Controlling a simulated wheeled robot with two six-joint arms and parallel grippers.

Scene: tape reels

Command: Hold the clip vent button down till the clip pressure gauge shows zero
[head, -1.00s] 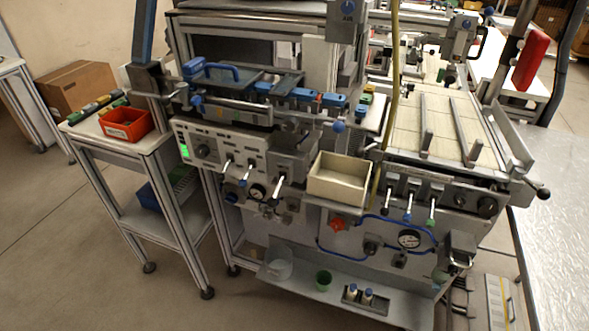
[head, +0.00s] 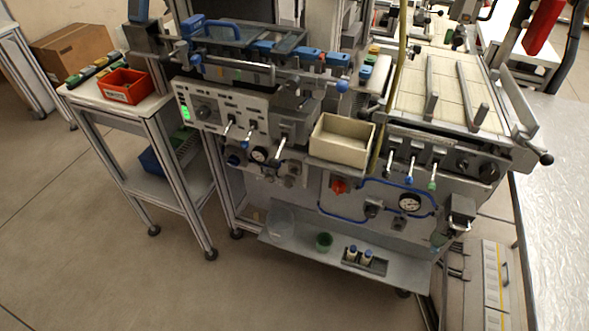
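Two round gauges show on the machine: a small white-faced gauge (head: 259,154) under the left control panel, and a larger white-faced gauge (head: 410,202) with blue tubing on the lower right front. Their labels and needle readings are too small to read, so I cannot tell which is the clip pressure gauge. A blue knob or button (head: 233,160) sits left of the small gauge. I cannot tell whether it is the clip vent button. Neither of my grippers is in view, and nothing touches the controls.
The control panel (head: 220,108) has a green display and several levers. A cream bin (head: 342,140) juts from the front. A lower shelf (head: 300,243) carries cups and small bottles. A side table (head: 143,108) with a red bin (head: 125,86) stands left. Floor in front is clear.

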